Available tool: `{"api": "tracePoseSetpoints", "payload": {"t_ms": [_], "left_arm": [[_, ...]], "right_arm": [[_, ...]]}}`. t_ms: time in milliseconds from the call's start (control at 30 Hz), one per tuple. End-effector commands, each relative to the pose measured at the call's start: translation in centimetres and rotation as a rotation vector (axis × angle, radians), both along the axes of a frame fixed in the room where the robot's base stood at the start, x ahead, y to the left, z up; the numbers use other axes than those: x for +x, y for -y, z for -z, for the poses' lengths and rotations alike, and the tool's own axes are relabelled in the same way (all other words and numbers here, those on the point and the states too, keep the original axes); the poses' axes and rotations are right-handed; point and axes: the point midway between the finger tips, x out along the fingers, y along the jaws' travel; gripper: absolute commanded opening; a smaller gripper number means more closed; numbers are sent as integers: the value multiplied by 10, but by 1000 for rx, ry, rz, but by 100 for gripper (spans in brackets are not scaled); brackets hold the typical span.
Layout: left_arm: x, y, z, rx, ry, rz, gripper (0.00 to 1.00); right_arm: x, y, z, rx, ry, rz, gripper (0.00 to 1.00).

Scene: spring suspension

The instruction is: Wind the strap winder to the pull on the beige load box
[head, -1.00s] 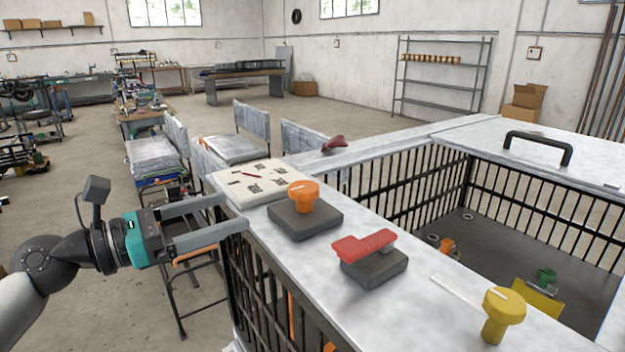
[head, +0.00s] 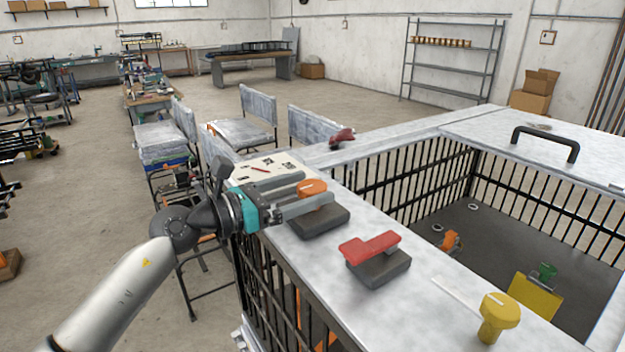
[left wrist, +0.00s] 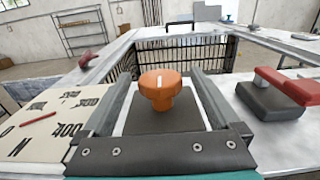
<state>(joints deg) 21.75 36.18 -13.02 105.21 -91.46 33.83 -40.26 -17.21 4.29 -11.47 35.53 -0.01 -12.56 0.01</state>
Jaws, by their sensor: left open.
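An orange knob (head: 312,187) with a white mark on top stands on a dark square base (head: 322,222) on the light worktop; which control is the strap winder is not labelled. My left gripper (head: 317,187) is open, with its fingers on either side of the knob. In the left wrist view the orange knob (left wrist: 160,90) stands upright between the two fingers (left wrist: 164,76), with a visible gap on each side. My right gripper is not in view.
A red lever (head: 370,246) on a dark base and a yellow knob (head: 498,317) stand nearer along the worktop. A beige board with printed marks (left wrist: 45,125) lies beside the orange knob. Black bars (head: 400,185) enclose a sunken pit holding small coloured parts.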

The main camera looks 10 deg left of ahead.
Motion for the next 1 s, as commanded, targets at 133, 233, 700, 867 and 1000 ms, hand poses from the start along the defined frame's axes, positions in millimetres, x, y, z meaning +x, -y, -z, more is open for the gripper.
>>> {"api": "tracePoseSetpoints", "payload": {"t_ms": [133, 233, 700, 867, 1000], "left_arm": [[10, 10, 0, -1, -1, -1, 96], [13, 13, 0, 0, 0, 0, 96], [13, 13, 1, 1, -1, 0, 73], [13, 13, 1, 1, -1, 0, 55], [13, 13, 1, 1, -1, 0, 40]], "right_arm": [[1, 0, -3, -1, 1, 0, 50], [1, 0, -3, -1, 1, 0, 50], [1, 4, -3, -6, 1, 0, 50], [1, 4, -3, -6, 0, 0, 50], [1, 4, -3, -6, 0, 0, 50]]}}
